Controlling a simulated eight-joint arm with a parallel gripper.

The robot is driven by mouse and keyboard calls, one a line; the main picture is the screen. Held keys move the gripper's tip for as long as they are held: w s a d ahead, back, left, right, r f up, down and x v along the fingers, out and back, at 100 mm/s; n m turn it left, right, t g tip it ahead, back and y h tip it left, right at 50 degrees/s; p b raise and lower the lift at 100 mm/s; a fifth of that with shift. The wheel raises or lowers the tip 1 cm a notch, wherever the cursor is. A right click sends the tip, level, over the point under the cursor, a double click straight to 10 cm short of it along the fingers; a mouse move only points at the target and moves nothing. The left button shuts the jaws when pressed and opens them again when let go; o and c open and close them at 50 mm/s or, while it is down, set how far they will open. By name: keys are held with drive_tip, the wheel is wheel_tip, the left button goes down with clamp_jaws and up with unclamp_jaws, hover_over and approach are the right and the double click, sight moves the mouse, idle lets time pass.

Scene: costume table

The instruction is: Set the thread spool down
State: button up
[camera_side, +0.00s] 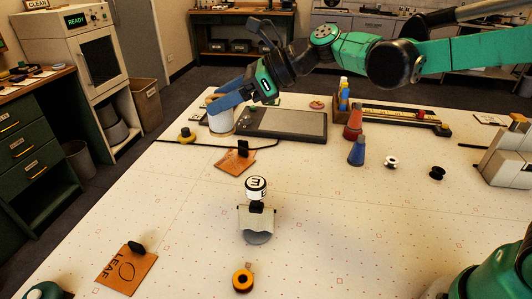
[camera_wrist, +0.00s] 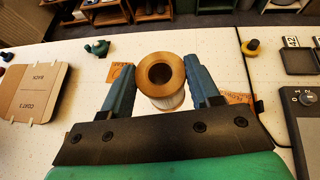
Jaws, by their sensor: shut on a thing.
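The thread spool (camera_side: 221,123) is pale with a tan wooden top end. In the side view it is upright at the far left part of the table, beside the dark flat pad. My gripper (camera_wrist: 159,92), with blue fingers, is shut on the spool, one finger on each side. In the wrist view the spool's wooden ring end and its hole (camera_wrist: 161,73) face the camera. Its lower end is close to the white table (camera_side: 330,220); I cannot tell whether it touches.
A dark pad (camera_side: 285,124) lies right of the spool, and a yellow-and-black object (camera_side: 187,136) lies left of it. A black cable and a leather tag (camera_side: 235,163) are in front. Red (camera_side: 353,123) and blue (camera_side: 357,151) cones stand farther right. The middle right table is mostly clear.

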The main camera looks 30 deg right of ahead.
drive_tip(key=w+d+m+t+h, duration=0.25)
drive_tip(key=d+m+h, duration=0.25)
drive_tip(key=d, duration=0.9)
drive_tip(key=w+d+m+t+h, duration=0.1)
drive_tip(key=d+m+t+h, duration=0.3)
drive_tip(key=d, duration=0.9)
drive_tip(key=s+d+m+g+h, duration=0.2)
drive_tip(key=s+d+m+h, duration=0.15)
drive_tip(key=d, duration=0.45)
drive_tip(key=s+d+r+m+g+h, duration=0.1)
drive_tip(key=s+d+m+h, duration=0.2)
drive_tip(key=s+d, duration=0.3)
drive_tip(key=s+d+m+g+h, duration=0.2)
drive_tip(key=s+d+m+h, duration=0.15)
drive_tip(key=d, duration=0.55)
drive_tip(key=shift+y, duration=0.5)
wheel_tip(320, 180, down, 19)
drive_tip(key=shift+w+d+f, duration=0.1)
drive_tip(key=shift+w, duration=0.05)
drive_tip(key=o, duration=1.3)
